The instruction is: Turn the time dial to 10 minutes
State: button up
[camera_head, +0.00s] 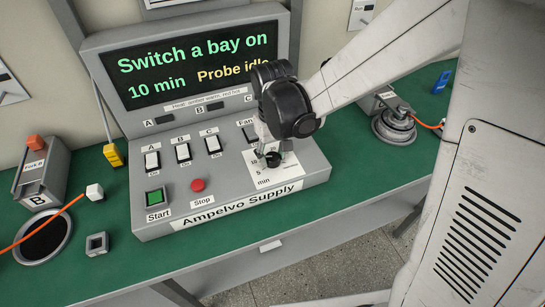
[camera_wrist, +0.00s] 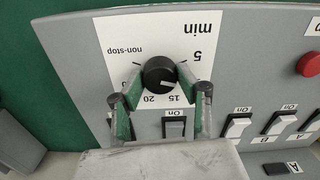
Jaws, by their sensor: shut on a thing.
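The black time dial (camera_head: 273,159) sits on a white scale card at the lower right of the console's sloping panel. In the wrist view the dial (camera_wrist: 158,75) has a white mark pointing right, between the 5 and the 15. The 10 label is hidden there by a finger. My gripper (camera_head: 268,150) is down at the panel, with its fingers on either side of the dial and closed on it. In the wrist view both fingers (camera_wrist: 159,78) reach up to the dial's sides. The display (camera_head: 197,64) reads "Switch a bay on", "10 min" and "Probe idle".
The panel has several white rocker switches (camera_head: 183,152), a green Start button (camera_head: 155,196) and a red Stop button (camera_head: 198,185). A bay B block (camera_head: 42,172) stands at left, and a metal round part (camera_head: 394,127) at right. The green bench (camera_head: 215,240) is bare in front.

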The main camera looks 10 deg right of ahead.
aim_at(273, 156)
jog(key=shift+m, duration=0.5)
jog(key=o, duration=1.1)
jog(key=shift+o, duration=0.2)
notch_tip(273, 156, up, 12)
jog(key=s+d+r+m+t, duration=0.3)
jog(key=s+d+t, duration=0.4)
jog(key=s+d, duration=0.6)
jog(key=shift+s+d+r, duration=0.35)
jog(key=shift+d+r, duration=0.3)
jog(key=shift+d, duration=0.15)
